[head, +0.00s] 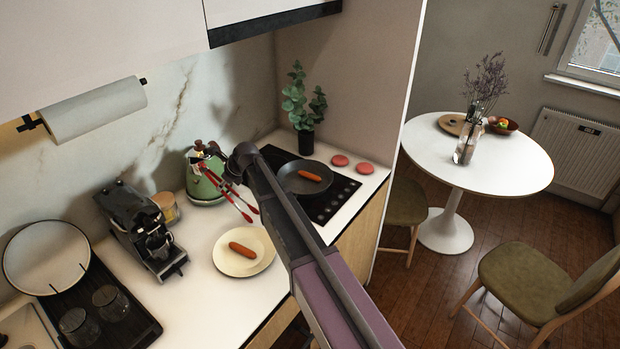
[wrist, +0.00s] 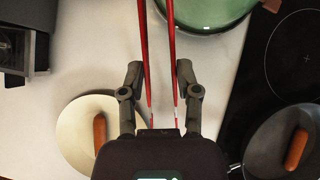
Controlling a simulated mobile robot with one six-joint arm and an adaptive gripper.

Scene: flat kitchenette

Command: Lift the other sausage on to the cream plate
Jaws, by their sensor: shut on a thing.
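One sausage (head: 310,176) lies in the dark frying pan (head: 290,187) on the hob; it also shows in the wrist view (wrist: 296,149). Another sausage (head: 242,249) lies on the cream plate (head: 229,261) on the counter, seen at lower left in the wrist view (wrist: 75,150). My gripper (wrist: 160,75) is shut on red tongs (wrist: 144,45), one red arm beside each finger. In the head view the tongs (head: 240,205) hang above the counter between kettle and plate, apart from both sausages. My gripper (head: 238,162) is partly hidden by my arm there.
A green kettle (head: 205,187) stands behind the tongs, and a coffee machine (head: 140,225) to the left. A potted plant (head: 306,105) and two pink discs (head: 340,160) are near the black hob (head: 325,208). Counter around the plate is clear.

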